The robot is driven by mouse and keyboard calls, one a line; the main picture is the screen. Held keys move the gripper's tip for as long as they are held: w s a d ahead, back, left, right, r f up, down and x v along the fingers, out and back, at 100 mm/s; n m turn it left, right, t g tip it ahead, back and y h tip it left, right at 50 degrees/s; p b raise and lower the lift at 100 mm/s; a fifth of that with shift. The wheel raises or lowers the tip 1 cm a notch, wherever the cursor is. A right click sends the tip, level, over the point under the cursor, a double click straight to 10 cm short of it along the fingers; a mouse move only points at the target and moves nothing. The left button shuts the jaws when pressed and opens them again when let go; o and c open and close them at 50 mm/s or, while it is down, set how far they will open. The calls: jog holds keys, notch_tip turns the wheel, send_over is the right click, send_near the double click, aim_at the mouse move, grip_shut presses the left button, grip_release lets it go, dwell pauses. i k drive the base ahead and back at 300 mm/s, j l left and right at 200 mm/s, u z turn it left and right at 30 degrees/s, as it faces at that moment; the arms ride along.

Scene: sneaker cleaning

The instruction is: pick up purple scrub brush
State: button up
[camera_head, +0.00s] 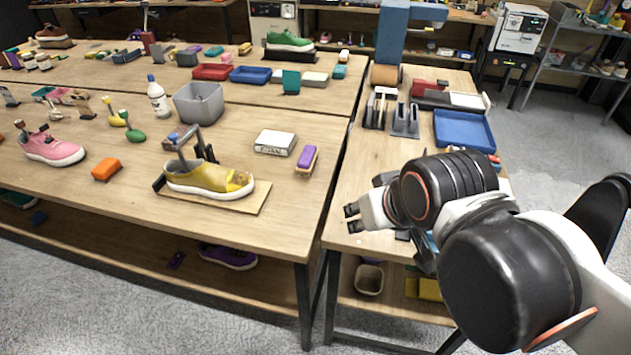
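The purple scrub brush (307,157) lies on the left-hand wooden table near its right edge. Its top is purple, with paler bristles underneath. My gripper (353,218) is white with dark fingertips. It is to the right of the brush and nearer the camera, over the front of the right-hand table, and apart from the brush. Nothing shows in its fingers. The fingers are small and seen at an angle, so whether they are open or shut is unclear.
A white box (275,142) sits just left of the brush. A yellow sneaker (208,179) rests on a board (250,203) with a metal stand. A grey bin (199,103) is behind. A narrow gap separates the two tables. A blue tray (463,131) lies to the right.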

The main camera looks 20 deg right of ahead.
aim_at(306, 164)
jog(key=k+z, duration=0.35)
jog(key=k+l+z, duration=0.1)
jog(key=z, duration=0.25)
jog(key=k+l+z, duration=0.2)
jog(key=z, duration=0.15)
jog(key=i+j+z, duration=0.2)
jog(key=j+z, duration=0.15)
jog(key=j, duration=0.7)
jog(key=j+z, duration=0.35)
jog(key=j, duration=1.4)
jog(key=i+j, duration=0.1)
jog(key=j, duration=0.5)
